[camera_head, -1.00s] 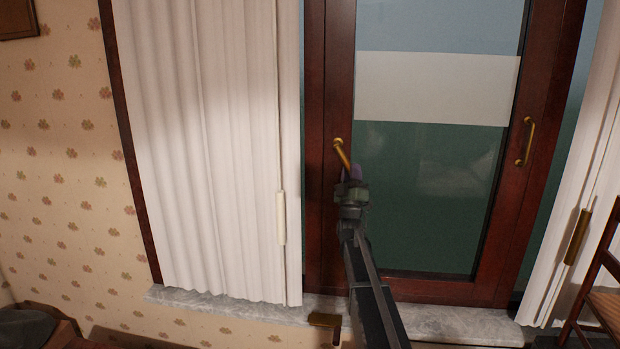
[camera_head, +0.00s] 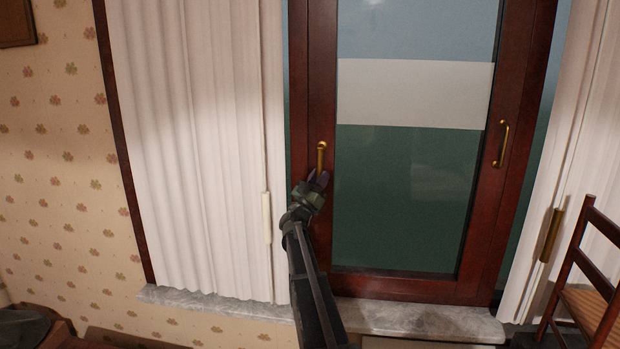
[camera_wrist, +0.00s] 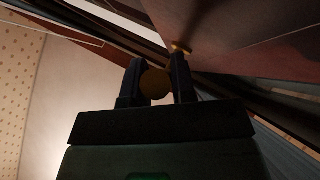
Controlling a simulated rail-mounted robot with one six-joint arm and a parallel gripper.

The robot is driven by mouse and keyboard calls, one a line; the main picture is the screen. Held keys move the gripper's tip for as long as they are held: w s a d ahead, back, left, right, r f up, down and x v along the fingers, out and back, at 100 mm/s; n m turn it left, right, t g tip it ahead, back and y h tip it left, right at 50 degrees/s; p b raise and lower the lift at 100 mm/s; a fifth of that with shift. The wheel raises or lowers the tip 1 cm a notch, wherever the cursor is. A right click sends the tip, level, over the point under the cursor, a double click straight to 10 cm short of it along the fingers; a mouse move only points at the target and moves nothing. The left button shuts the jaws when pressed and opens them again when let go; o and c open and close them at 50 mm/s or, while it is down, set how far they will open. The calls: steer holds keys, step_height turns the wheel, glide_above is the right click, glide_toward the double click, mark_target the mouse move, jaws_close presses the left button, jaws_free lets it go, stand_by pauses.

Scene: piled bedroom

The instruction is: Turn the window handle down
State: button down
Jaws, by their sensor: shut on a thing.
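The brass window handle (camera_head: 321,157) is on the left stile of the dark red-brown window frame (camera_head: 321,80). It points almost straight down from its pivot. My gripper (camera_head: 318,179) is at the handle's lower end, shut on it. In the wrist view, the two dark fingers of my gripper (camera_wrist: 158,84) stand on either side of the rounded brass handle end (camera_wrist: 155,83). The handle's pivot (camera_wrist: 181,48) shows beyond them. The fingers hide part of the handle's lower end.
A second brass handle (camera_head: 501,146) is on the right stile. White curtains (camera_head: 190,150) hang at the left and right. A marble sill (camera_head: 430,322) runs below the window. A wooden chair (camera_head: 590,285) stands at the lower right.

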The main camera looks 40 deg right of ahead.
stand_by(0.3)
steer(key=c, duration=0.9)
jaws_free()
steer(key=shift+c, duration=0.2)
steer(key=b+v, duration=0.7)
steer(key=v, duration=0.4)
steer(key=shift+b, duration=0.35)
steer(key=shift+r, duration=0.1)
